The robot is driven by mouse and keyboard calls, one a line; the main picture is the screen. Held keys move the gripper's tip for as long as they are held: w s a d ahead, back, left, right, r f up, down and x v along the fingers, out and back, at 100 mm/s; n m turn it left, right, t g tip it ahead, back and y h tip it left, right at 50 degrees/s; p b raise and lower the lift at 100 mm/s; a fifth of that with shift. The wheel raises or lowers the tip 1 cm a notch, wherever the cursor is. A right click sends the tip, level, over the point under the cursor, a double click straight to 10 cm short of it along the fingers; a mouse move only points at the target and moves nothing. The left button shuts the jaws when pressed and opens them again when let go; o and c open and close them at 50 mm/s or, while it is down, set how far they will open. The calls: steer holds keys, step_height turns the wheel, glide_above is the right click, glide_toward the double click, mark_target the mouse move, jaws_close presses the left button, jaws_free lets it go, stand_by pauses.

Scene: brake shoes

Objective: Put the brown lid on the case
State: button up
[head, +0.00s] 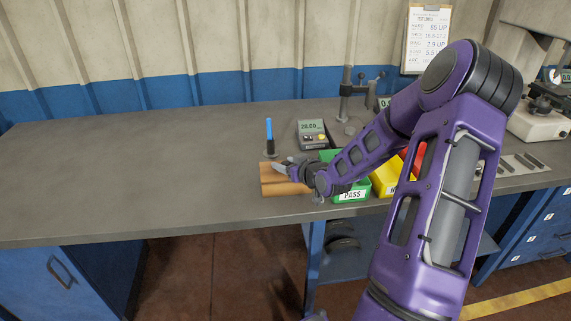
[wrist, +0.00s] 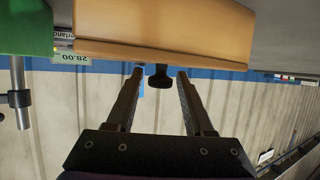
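A brown box-shaped object (head: 285,189) lies on the bench, left of the green bin. In the wrist view, which is upside down, its brown face (wrist: 165,27) fills the top, with a thin brown lip (wrist: 160,55) along its edge. This looks like the lid resting on the case, but I cannot tell where they part. A dark knob (wrist: 159,80) stands out from the lip. My gripper (head: 279,168) is at the top of the brown object. Its fingers (wrist: 160,73) are open, either side of the knob, with gaps showing; the gripper is empty.
The green PASS bin (head: 352,193) and a yellow bin (head: 382,183) stand to the right, partly behind my arm. A blue-handled tool (head: 269,132) stands upright behind. A digital gauge (head: 312,133) sits behind the bins. The bench's left side (head: 130,180) is clear.

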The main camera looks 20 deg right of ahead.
steer(key=shift+o, duration=0.4)
steer(key=shift+r, duration=0.1)
steer(key=shift+r+p, duration=0.2)
steer(key=shift+p, duration=0.1)
steer(key=p+v, duration=0.2)
steer(key=v, duration=1)
steer(key=shift+r+p, duration=0.3)
